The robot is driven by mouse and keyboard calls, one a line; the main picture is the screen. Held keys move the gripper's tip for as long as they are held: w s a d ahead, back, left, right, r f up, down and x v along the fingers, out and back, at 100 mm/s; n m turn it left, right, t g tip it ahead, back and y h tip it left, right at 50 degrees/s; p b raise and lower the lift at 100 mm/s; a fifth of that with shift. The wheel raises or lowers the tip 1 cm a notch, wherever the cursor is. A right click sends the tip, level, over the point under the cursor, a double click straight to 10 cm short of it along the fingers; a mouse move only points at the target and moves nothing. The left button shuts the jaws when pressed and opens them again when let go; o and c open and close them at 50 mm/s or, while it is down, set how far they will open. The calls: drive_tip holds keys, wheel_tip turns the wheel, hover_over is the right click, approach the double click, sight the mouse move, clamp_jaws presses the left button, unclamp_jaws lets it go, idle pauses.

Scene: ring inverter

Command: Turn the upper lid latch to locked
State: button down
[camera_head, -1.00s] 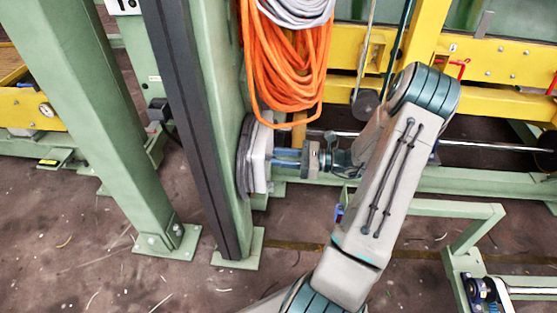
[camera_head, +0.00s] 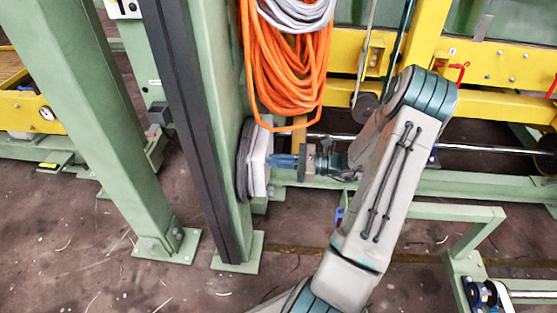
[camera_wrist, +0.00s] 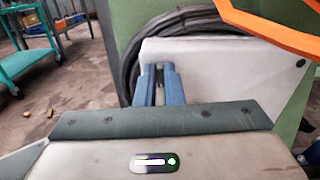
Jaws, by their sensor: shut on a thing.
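A pale box (camera_head: 258,162) is mounted on the side of the green post, and its face and lid also show in the wrist view (camera_wrist: 215,65). My gripper (camera_head: 272,161) reaches it from the right, with its blue fingertips at the box's face. In the wrist view my two blue fingers (camera_wrist: 159,80) are close together against the box. They are shut on a small dark piece between their tips, which appears to be the upper lid latch (camera_wrist: 159,68). The fingers hide most of it, so its angle cannot be told.
An orange cable coil (camera_head: 285,80) hangs just above the box and my gripper. A black hose coil (camera_wrist: 128,50) lies behind the box. Green posts (camera_head: 95,130) stand to the left, and a yellow beam (camera_head: 490,60) runs behind my arm.

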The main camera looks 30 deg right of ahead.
drive_tip(key=shift+s+a+f+n+b, duration=0.1)
drive_tip(key=shift+n+b, duration=0.4)
drive_tip(key=shift+n, duration=2.35)
drive_tip(key=shift+s+f+n+b, duration=0.15)
drive_tip(key=shift+n+b, duration=0.3)
drive_tip(key=shift+n, duration=2.45)
drive_tip(key=shift+a+f+n+b, duration=0.1)
drive_tip(key=shift+n+b, duration=0.4)
drive_tip(key=shift+n, duration=2.35)
drive_tip(key=c, duration=1.5)
unclamp_jaws()
drive_tip(key=shift+c, duration=0.2)
drive_tip(key=p+v, duration=0.3)
drive_tip(key=v, duration=1.1)
drive_tip(key=shift+p, duration=0.35)
